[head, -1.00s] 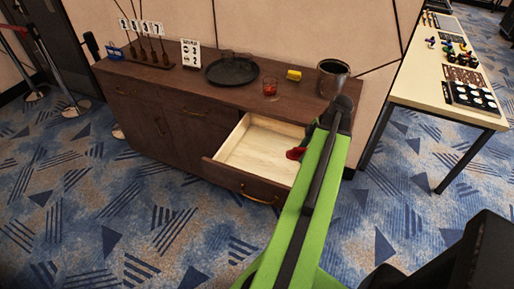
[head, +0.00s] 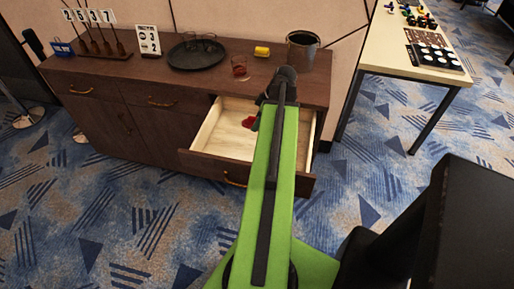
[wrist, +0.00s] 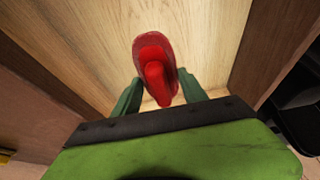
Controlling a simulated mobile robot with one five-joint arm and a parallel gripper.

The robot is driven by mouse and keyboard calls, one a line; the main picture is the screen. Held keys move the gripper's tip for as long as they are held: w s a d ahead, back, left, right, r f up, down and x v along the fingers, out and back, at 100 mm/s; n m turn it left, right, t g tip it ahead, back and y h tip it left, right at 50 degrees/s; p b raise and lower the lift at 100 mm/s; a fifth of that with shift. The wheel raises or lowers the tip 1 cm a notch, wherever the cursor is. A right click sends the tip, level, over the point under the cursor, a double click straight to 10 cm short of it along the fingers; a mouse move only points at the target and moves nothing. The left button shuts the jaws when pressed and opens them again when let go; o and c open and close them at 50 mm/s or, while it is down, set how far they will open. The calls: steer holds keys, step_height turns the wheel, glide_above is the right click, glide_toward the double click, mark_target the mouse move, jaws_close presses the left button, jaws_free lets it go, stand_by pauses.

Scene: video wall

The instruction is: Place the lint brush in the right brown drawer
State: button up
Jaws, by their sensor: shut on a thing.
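The lint brush (wrist: 154,62) is red and sits between the two green fingers of my gripper (wrist: 158,95) in the wrist view. My gripper is shut on it. The open right brown drawer (head: 218,140) has a pale wooden inside, and its floor fills the wrist view behind the brush. In the head view, a small red part of the brush (head: 249,122) shows over the drawer, left of my green arm. The arm hides the rest of the brush and part of the drawer. I cannot tell whether the brush touches the drawer floor.
On the brown cabinet (head: 140,75) stand a dark round tray (head: 190,60) with glasses, a glass of reddish drink (head: 239,67), a yellow block (head: 262,51) and a dark bucket (head: 302,50). A light table (head: 385,50) stands at the right.

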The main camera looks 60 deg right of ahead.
step_height(320, 180, down, 10)
steer(key=b, duration=1)
steer(key=shift+s+f, duration=0.1)
steer(key=shift+s, duration=0.05)
steer(key=shift+r, duration=0.2)
steer(key=shift+f, duration=0.15)
steer(key=o, duration=1.2)
